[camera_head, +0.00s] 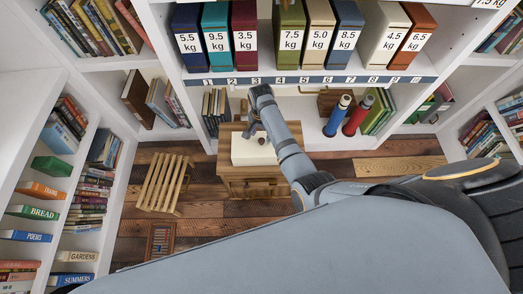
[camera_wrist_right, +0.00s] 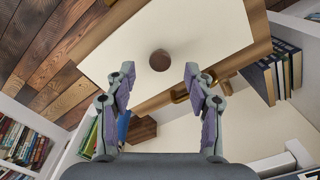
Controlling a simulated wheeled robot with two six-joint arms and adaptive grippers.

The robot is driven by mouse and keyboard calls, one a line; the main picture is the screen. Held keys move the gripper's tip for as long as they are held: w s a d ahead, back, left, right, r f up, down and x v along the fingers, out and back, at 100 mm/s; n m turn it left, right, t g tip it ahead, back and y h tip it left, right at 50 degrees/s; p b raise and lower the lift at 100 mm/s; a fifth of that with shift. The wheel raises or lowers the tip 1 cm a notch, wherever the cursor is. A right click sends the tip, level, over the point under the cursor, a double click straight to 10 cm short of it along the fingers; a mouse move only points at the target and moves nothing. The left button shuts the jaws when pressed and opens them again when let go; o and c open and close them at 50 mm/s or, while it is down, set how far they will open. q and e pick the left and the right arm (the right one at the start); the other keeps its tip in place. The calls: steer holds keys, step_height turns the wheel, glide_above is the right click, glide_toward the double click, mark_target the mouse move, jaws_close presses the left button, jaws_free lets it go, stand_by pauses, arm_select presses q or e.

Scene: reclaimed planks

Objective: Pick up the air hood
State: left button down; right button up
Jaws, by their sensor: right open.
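The air hood appears to be the pale box-like cover (camera_head: 250,152) on top of a small wooden cabinet, below the shelf. In the right wrist view its broad cream top (camera_wrist_right: 200,30) fills the upper middle, with a round brown knob (camera_wrist_right: 160,60) standing on it. My right gripper (camera_head: 254,131) is over the hood in the head view. In the right wrist view the right gripper (camera_wrist_right: 160,73) has its two fingers wide apart, with the knob showing between and just beyond the tips, and nothing held. My arm and gripper hide part of the hood. My left gripper is not in view.
The wooden cabinet (camera_head: 262,184) stands on the plank floor. A shelf edge with a numbered strip and several weight-labelled binders (camera_head: 244,35) are behind. Blue (camera_head: 337,116) and red (camera_head: 357,116) cylinders stand right. A slatted stool (camera_head: 163,183) is left. Bookshelves flank both sides.

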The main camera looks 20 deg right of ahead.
mark_target(261, 141)
step_height(261, 141, down, 4)
steer(key=shift+r, duration=0.15)
jaws_close()
steer(key=shift+r, duration=0.1)
stand_by(0.3)
